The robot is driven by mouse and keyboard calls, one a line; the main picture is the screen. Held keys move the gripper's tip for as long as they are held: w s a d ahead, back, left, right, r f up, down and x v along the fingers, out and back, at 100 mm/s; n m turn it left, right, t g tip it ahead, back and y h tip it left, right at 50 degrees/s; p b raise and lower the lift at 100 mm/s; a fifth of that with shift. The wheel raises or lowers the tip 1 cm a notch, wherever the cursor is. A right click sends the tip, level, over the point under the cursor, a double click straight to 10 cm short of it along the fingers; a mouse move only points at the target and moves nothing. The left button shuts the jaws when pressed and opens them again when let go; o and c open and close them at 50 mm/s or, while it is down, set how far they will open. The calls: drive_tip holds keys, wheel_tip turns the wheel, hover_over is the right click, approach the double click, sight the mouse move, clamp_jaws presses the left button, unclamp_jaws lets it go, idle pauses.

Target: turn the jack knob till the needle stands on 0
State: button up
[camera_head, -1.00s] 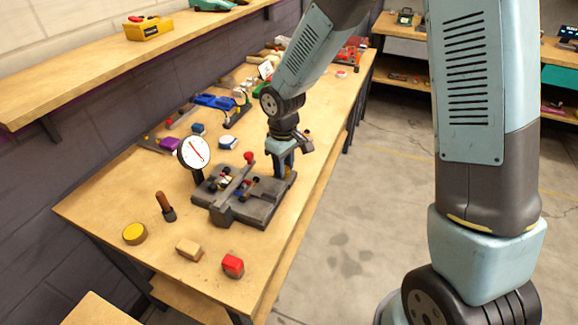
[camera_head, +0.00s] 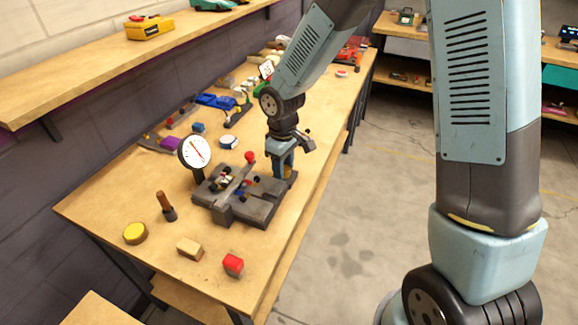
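A round white dial with a red needle (camera_head: 195,151) stands on a dark post at the left of a dark grey fixture (camera_head: 262,212) on the bench. The needle lies slanted, from upper left to lower right; the scale marks are too small to read. A red ball knob (camera_head: 250,157) sticks up at the back of the fixture. Small coloured parts sit in the fixture's middle. My gripper (camera_head: 283,174) points down at the fixture's back right corner. Its fingers are small and partly hidden, so I cannot tell what lies between them. I cannot make out which part is the jack knob.
A yellow disc (camera_head: 135,233), a wooden-handled tool (camera_head: 166,206), a tan block (camera_head: 190,248) and a red block (camera_head: 233,264) lie on the near bench. Blue and purple parts (camera_head: 171,143) lie behind the dial. A wall shelf (camera_head: 95,75) runs along the left.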

drive_tip(key=shift+o, duration=0.2)
drive_tip(key=shift+a+r, duration=0.1)
drive_tip(key=shift+r, duration=0.15)
wheel_tip(320, 180, up, 13)
drive_tip(key=shift+r, duration=0.1)
